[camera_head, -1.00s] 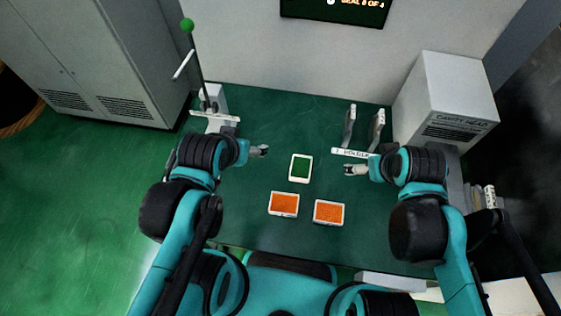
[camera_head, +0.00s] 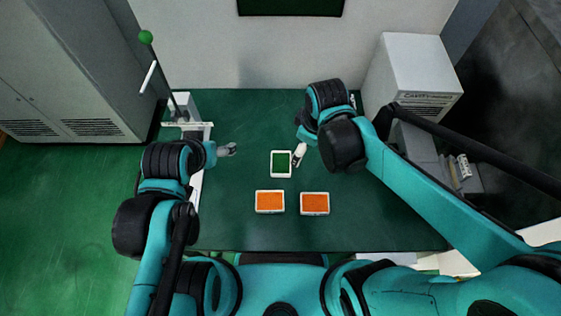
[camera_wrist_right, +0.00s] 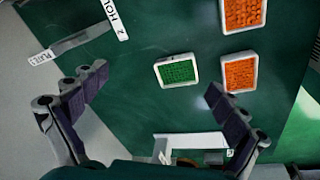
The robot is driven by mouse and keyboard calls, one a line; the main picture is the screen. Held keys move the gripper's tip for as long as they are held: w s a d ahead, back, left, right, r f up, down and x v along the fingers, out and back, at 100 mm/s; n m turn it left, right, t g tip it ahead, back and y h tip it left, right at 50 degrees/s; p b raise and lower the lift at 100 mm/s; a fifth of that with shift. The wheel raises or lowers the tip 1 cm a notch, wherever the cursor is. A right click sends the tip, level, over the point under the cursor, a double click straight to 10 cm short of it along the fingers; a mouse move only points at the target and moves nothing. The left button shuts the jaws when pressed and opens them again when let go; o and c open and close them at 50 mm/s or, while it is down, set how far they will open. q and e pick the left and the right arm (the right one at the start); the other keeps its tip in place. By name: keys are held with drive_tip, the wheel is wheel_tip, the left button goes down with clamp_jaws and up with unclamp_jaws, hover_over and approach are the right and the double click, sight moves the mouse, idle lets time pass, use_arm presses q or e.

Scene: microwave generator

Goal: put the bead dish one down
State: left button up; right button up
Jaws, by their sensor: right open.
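A white-rimmed dish of green beads (camera_head: 281,163) lies flat on the dark green table, behind two white-rimmed dishes with orange contents, a left one (camera_head: 270,201) and a right one (camera_head: 315,203). I cannot tell which is dish one. My right gripper (camera_head: 299,154) is beside the green dish's right edge. In the right wrist view my right gripper (camera_wrist_right: 155,82) is open and empty, its fingers spread wide. There the green dish (camera_wrist_right: 178,71) shows beyond and between the fingertips, with no finger closed on it. My left gripper (camera_head: 227,149) hovers left of the dishes; its jaws are too small to read.
A white box (camera_head: 412,75) stands at the back right. The labelled holder strip (camera_wrist_right: 72,42) shows in the right wrist view. The table front right is clear.

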sight(281, 162)
drive_tip(key=a+f+n, duration=0.1)
drive_tip(key=a+n, duration=0.1)
drive_tip(key=a+f+n+g, duration=0.1)
drive_tip(key=a, duration=0.1)
drive_tip(key=a+f+n+g, duration=0.1)
drive_tip(key=a+f+n, duration=0.1)
drive_tip(key=shift+w+a+f+n+h+p, duration=0.1)
drive_tip(key=shift+w+a+n+h+p, duration=0.1)
drive_tip(key=shift+w+n+h+p, duration=0.15)
drive_tip(key=shift+s+a+f, duration=0.1)
drive_tip(key=shift+a+f, duration=0.05)
drive_tip(key=shift+f, duration=0.1)
wheel_tip(281, 162, down, 3)
drive_tip(key=shift+r+b, duration=0.15)
drive_tip(key=shift+b, duration=0.35)
drive_tip(key=f, duration=0.1)
drive_tip(key=f+b, duration=0.1)
drive_tip(key=f, duration=0.1)
drive_tip(key=f+b, duration=0.1)
drive_tip(key=f, duration=0.1)
drive_tip(key=shift+w+a+f, duration=0.1)
drive_tip(key=shift+w+a, duration=0.05)
drive_tip(key=shift+w, duration=0.1)
drive_tip(key=shift+c, duration=1)
drive_tip(key=c, duration=1.1)
